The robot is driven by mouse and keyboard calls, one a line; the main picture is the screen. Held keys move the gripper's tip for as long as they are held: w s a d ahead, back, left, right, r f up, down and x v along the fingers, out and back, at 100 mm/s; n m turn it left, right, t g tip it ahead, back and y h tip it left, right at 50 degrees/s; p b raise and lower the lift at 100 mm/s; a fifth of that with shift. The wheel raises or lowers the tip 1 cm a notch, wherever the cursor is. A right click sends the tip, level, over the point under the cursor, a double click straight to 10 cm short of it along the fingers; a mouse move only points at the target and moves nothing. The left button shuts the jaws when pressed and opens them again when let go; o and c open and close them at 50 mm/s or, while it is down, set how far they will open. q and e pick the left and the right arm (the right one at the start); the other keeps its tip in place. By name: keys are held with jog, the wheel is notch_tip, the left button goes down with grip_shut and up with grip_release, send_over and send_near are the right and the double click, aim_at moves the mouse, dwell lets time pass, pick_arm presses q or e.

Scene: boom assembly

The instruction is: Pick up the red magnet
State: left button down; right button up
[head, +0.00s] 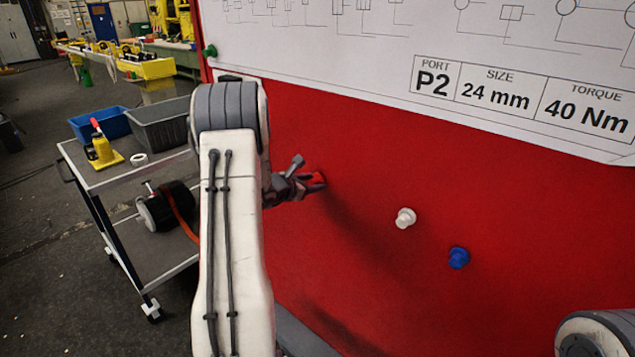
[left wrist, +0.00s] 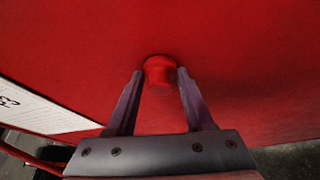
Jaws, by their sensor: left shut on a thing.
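The red magnet (left wrist: 160,75) shows between the two fingertips in the left wrist view, against the red board. My left gripper (head: 314,184) is at the board's face in the head view, its fingers shut on the red magnet from both sides. In the head view the magnet is mostly hidden by the fingers and blends with the board. The left gripper (left wrist: 160,77) also shows in the left wrist view. I cannot tell whether the magnet touches the board. My right gripper is not in view.
A white magnet (head: 405,218) and a blue magnet (head: 458,257) sit on the red board (head: 520,210), right of the left gripper. A white diagram sheet (head: 390,50) hangs above. A green magnet (head: 210,51) is at its left. A cart (head: 130,172) with bins stands left.

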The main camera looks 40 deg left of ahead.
pick_arm(q)
jog(key=shift+s+r+b, duration=0.25)
jog(key=shift+r+b, duration=0.05)
jog(key=shift+b, duration=0.35)
notch_tip(320, 180, up, 7)
jog(key=shift+f+b, duration=0.15)
jog(key=shift+b, duration=0.6)
jog(key=s+a+b, duration=0.1)
jog(key=s+b, duration=0.4)
jog(key=s, duration=1.4)
jog(key=shift+s+a+f, duration=0.15)
jog(key=shift+s+a, duration=0.1)
jog(key=shift+s, duration=0.05)
jog(key=shift+w+f, duration=0.1)
